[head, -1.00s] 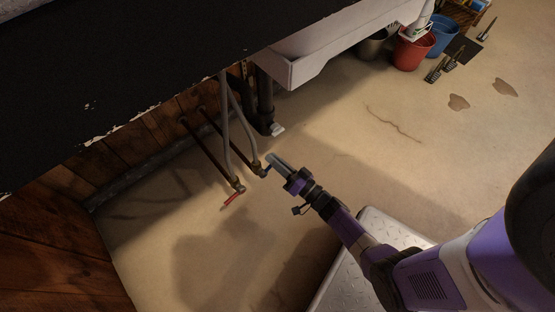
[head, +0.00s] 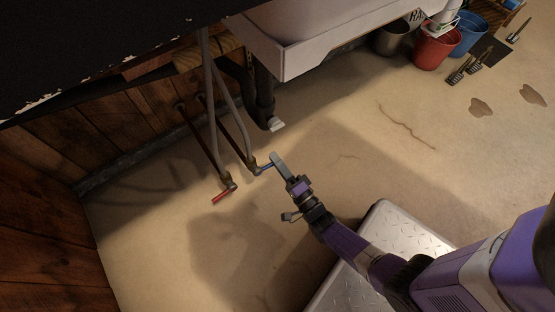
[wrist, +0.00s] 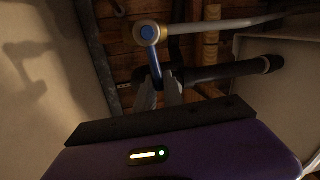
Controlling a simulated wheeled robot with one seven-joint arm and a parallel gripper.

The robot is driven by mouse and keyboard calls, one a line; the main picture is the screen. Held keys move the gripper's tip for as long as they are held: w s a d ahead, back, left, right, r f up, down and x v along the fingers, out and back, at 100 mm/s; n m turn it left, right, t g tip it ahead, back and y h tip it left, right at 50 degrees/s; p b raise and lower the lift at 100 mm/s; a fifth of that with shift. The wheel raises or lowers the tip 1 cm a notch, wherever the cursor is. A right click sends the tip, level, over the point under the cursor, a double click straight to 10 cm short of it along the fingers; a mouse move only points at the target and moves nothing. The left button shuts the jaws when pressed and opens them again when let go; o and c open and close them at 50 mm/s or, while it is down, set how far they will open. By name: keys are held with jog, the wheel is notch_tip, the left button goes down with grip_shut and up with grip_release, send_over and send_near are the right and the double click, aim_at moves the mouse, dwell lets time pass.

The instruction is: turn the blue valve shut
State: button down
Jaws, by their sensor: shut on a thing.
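The blue valve (head: 265,168) sits on the end of a pipe under the sink, its blue lever pointing toward my gripper. My gripper (head: 275,158) has its fingers at the lever's free end. In the wrist view the blue valve (wrist: 149,33) shows a round hub with a blue cap, and its lever runs down between the fingers of my gripper (wrist: 158,92), which are shut on it. The fingers partly hide the lever's end. A red valve (head: 224,194) with a red lever is on the neighbouring pipe, to the left.
A white sink (head: 305,45) hangs above, with a dark drain pipe (head: 264,95) behind the valves. Grey hoses (head: 222,85) rise from the valves. Buckets (head: 434,47) stand far right. The floor around the valves is clear.

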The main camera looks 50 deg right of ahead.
jog(key=shift+f+m, duration=0.2)
jog(key=shift+m, duration=0.1)
jog(key=c, duration=1.5)
grip_release()
jog(key=shift+o, duration=0.2)
jog(key=shift+r, duration=0.15)
notch_tip(320, 180, up, 20)
jog(key=p, duration=1.1)
